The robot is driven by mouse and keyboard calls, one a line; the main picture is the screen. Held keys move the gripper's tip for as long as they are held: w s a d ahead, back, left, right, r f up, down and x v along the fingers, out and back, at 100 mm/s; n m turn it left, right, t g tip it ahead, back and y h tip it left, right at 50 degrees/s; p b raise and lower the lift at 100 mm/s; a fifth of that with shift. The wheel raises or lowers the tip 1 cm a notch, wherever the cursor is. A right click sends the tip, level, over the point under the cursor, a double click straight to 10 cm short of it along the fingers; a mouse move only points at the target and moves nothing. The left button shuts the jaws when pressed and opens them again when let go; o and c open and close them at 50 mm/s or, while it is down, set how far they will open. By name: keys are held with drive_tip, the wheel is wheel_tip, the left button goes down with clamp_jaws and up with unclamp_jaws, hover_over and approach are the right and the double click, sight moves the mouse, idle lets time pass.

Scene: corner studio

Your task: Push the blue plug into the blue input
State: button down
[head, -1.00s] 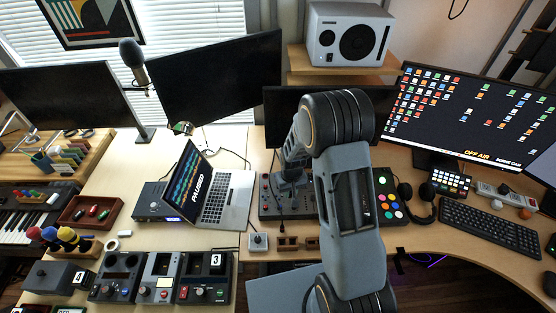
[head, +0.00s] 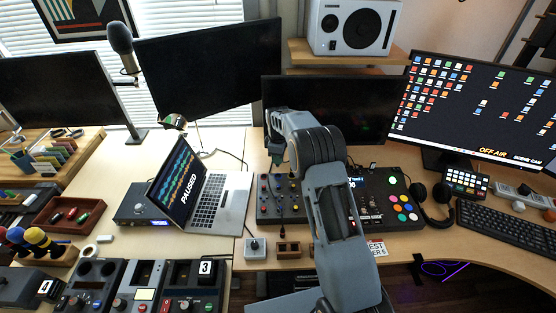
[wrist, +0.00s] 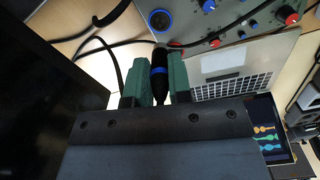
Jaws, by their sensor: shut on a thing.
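The blue plug (wrist: 159,73), a black plug with a blue band, is held between the green finger pads of my gripper (wrist: 160,82) in the wrist view. Its tip points up the picture at a blue-ringed round socket, the blue input (wrist: 161,20), on a grey panel. The tip appears just short of the socket; I cannot tell the exact gap in depth. In the head view my gripper (head: 277,152) is small above the back of the mixer (head: 279,211), partly behind my arm. The plug and the input cannot be made out there.
A black cable (wrist: 120,50) loops beside the plug. An open laptop (head: 217,203) stands left of the mixer, and a button controller (head: 401,207) stands to the right. Dark monitors (head: 335,108) rise close behind my gripper.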

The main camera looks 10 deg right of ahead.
drive_tip(key=shift+f, duration=0.2)
drive_tip(key=b, duration=0.3)
hover_over(279, 176)
drive_tip(key=shift+w+a+f, duration=0.1)
drive_tip(key=shift+f, duration=1.25)
drive_tip(key=shift+a+f, duration=0.1)
drive_tip(key=shift+f, duration=1.25)
drive_tip(key=shift+d+f+b, duration=0.1)
drive_tip(key=shift+f+b, duration=0.5)
drive_tip(key=shift+b, duration=0.1)
idle(0.4)
drive_tip(key=c, duration=1)
unclamp_jaws()
drive_tip(key=shift+o, duration=0.2)
drive_tip(key=shift+r, duration=0.15)
wheel_tip(279, 176, up, 14)
drive_tip(key=shift+f, duration=0.2)
